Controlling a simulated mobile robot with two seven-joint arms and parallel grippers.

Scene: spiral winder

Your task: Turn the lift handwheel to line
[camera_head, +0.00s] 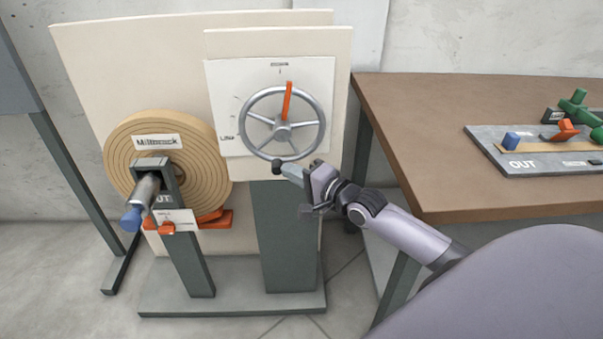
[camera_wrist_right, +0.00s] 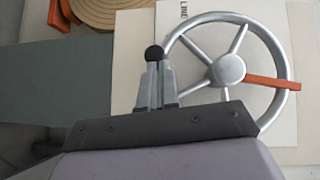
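The lift handwheel (camera_head: 322,125) is a silver spoked wheel on a white plate (camera_head: 222,80). Its orange pointer (camera_head: 288,97) points almost straight up, toward a small label (camera_head: 279,64) at the plate's top. A LINE label (camera_head: 226,137) is at the plate's lower left; it also shows in the wrist view (camera_wrist_right: 184,11). The black knob (camera_head: 277,167) is at the wheel's bottom, slightly left. My right gripper (camera_head: 287,169) is at this knob. In the wrist view its fingers are close together with the knob (camera_wrist_right: 154,53) at their tips. My left gripper is not in view.
A tan roll (camera_head: 203,160) with a blue-tipped spindle (camera_head: 140,205) stands left of the wheel. Orange parts (camera_head: 215,217) sit below it. A brown table (camera_head: 420,130) at the right carries a grey board (camera_head: 505,163) with blue, orange and green pieces.

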